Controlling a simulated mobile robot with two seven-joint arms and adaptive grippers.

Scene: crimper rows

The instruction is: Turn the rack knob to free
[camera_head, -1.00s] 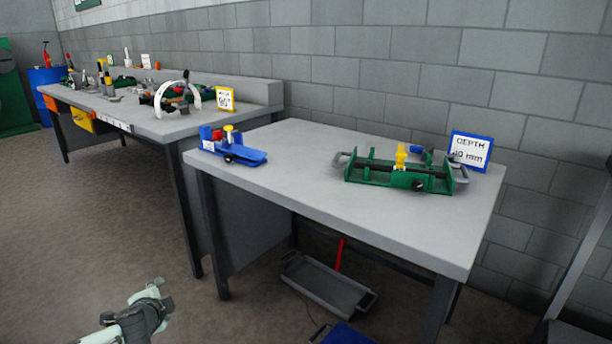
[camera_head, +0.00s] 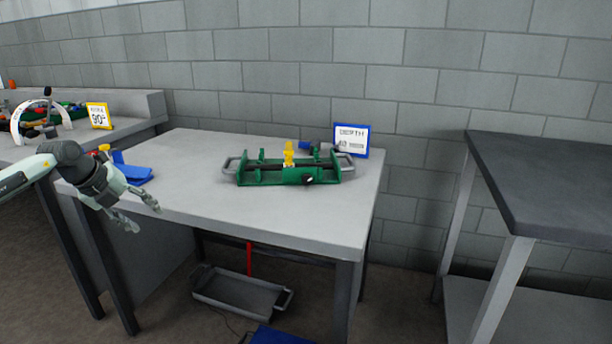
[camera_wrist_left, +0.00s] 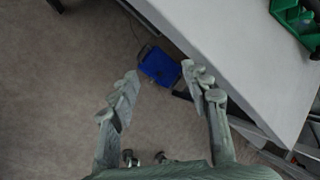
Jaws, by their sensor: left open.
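The green rack (camera_head: 265,178) lies on the grey table (camera_head: 300,219), with a dark bar along it, a yellow piece (camera_head: 289,154) upright near its middle and grey handles at both ends. A black knob (camera_head: 308,180) with a pale mark sits on its front face; its setting is too small to read. My left gripper (camera_head: 142,212) is open and empty at the table's left front edge, well left of the rack. In the left wrist view the open fingers (camera_wrist_left: 160,76) point past the table edge, with a corner of the green rack (camera_wrist_left: 296,17) at upper right.
A blue device (camera_head: 133,174) sits on the table behind my left gripper. A blue-framed "DEPTH" sign (camera_head: 351,140) stands behind the rack. A grey tray (camera_head: 240,293) lies below. A dark-topped table (camera_head: 560,180) stands right. The tabletop before the rack is clear.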

